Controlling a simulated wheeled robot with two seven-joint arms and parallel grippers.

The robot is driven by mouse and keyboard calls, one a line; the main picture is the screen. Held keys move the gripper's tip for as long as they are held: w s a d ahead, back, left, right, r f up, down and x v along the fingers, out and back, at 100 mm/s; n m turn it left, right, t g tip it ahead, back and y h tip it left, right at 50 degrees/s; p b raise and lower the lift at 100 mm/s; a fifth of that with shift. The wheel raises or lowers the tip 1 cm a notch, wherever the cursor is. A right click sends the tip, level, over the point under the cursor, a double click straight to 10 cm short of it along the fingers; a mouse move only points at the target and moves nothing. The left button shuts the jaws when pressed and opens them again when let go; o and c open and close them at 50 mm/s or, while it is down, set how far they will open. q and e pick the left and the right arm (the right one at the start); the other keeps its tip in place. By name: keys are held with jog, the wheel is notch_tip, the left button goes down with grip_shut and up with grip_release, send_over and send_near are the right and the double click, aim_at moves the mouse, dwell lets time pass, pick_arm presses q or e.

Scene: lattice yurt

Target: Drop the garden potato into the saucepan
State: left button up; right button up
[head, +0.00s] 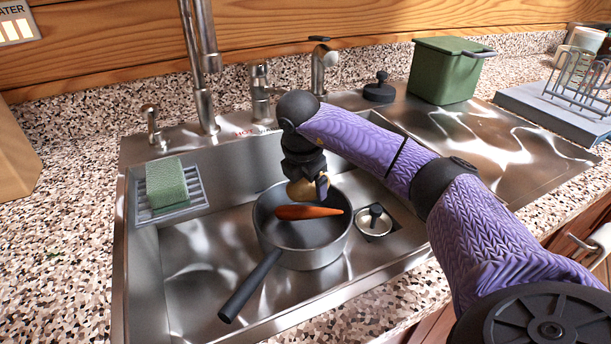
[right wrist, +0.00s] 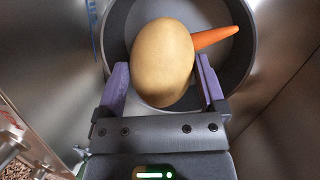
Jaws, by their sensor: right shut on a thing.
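The garden potato (right wrist: 162,62) is a smooth tan oval between the fingers of my right gripper (right wrist: 165,88) in the right wrist view. In the head view my right gripper (head: 308,185) points down over the far part of the saucepan, and only a bit of the potato (head: 298,189) shows under it. The gripper is shut on the potato. The dark grey saucepan (head: 310,257) sits in the sink, its black handle toward the front left. An orange carrot (head: 312,212) lies in the pan. My left gripper is not in view.
The steel sink (head: 190,265) surrounds the pan, with a drain strainer (head: 374,221) at its right. A green sponge (head: 166,184) sits on a rack at the left wall. Taps (head: 205,70) stand behind. A green bin (head: 447,72) and a dish rack (head: 575,85) are at the back right.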

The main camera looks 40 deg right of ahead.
aim_at(304, 193)
jog(key=shift+f+b, duration=0.35)
jog(key=shift+f, duration=0.6)
jog(key=shift+r, duration=0.2)
jog(key=o, duration=1)
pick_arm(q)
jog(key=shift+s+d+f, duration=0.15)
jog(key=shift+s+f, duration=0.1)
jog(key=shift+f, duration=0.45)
pick_arm(e)
jog(key=shift+o, duration=0.2)
jog(key=p+v, duration=0.4)
jog(key=v, duration=0.5)
jog(key=shift+a+r+p, duration=0.1)
jog(key=shift+r+p, duration=0.2)
jog(key=shift+s+r, duration=0.1)
jog(key=shift+r, duration=0.05)
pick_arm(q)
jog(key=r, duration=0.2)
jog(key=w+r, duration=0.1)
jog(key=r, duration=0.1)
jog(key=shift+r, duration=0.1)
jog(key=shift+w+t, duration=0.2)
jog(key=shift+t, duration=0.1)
pick_arm(e)
jog(key=shift+s, duration=0.1)
